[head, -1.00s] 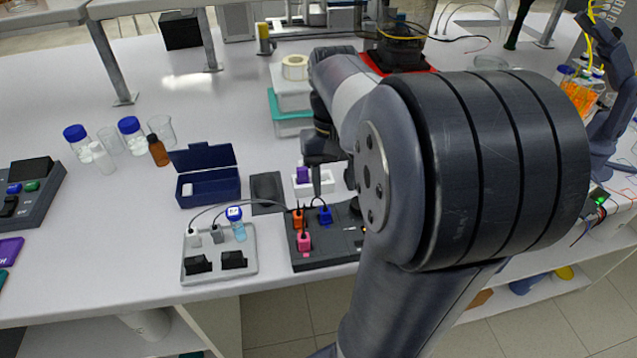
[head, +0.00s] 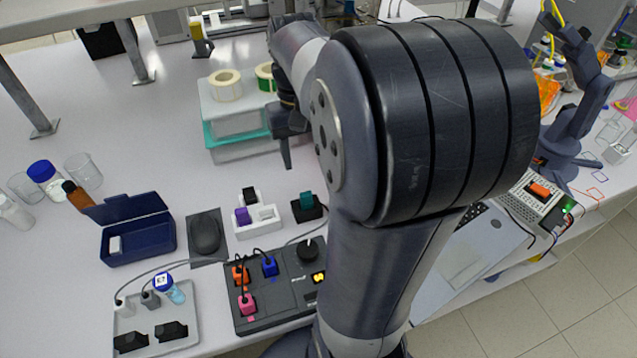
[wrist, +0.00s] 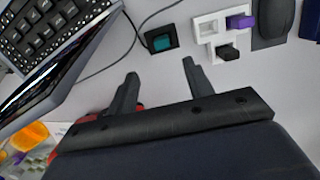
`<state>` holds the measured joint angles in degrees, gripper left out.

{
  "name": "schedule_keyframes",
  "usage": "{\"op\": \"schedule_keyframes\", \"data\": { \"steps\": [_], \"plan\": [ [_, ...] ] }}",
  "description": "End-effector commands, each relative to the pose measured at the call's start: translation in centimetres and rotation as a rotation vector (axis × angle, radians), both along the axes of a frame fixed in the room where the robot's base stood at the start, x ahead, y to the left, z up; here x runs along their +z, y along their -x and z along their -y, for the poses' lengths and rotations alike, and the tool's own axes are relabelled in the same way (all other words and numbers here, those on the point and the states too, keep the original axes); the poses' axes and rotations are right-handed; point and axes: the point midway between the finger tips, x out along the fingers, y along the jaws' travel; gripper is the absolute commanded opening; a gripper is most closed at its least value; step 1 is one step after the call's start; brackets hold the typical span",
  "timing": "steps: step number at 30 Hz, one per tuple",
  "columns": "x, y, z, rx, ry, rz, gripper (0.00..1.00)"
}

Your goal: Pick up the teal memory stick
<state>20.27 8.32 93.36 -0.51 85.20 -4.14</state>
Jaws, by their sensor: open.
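The teal memory stick (head: 307,200) stands in a small black holder (head: 309,214) with a cable, right of the white holder. In the wrist view, the teal stick (wrist: 160,42) and its black holder lie just beyond the gap between my fingers. My gripper (wrist: 160,70) is open and empty, its two fingers apart. In the head view, part of my gripper (head: 287,148) shows above and behind the stick; my arm hides the rest of it.
A white holder (head: 268,228) with a purple stick (head: 242,216) and a black stick (head: 249,195) stands close left. A black mouse (head: 205,233), a dark control box (head: 275,293) and a blue case (head: 137,240) are nearby. A laptop (wrist: 50,65) lies left in the wrist view. White boxes (head: 235,115) stand behind.

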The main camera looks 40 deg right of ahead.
Motion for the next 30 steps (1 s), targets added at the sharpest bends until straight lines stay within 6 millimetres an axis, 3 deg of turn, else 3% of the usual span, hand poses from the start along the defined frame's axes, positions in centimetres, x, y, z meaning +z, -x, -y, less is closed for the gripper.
{"op": "schedule_keyframes", "data": {
  "steps": [2, 9, 17, 25, 30],
  "plan": [
    [-0.1, 0.1, 0.0, 0.000, 0.000, -0.001, 0.49],
    [-3.9, 0.5, -0.2, 0.000, -0.001, -0.004, 0.49],
    [-5.9, 0.9, -0.5, 0.001, -0.001, -0.002, 0.49],
    [-9.7, 1.7, -1.4, 0.000, -0.001, -0.004, 0.49],
    [-10.4, 1.7, -1.4, 0.000, 0.000, 0.000, 0.49]
  ]
}}
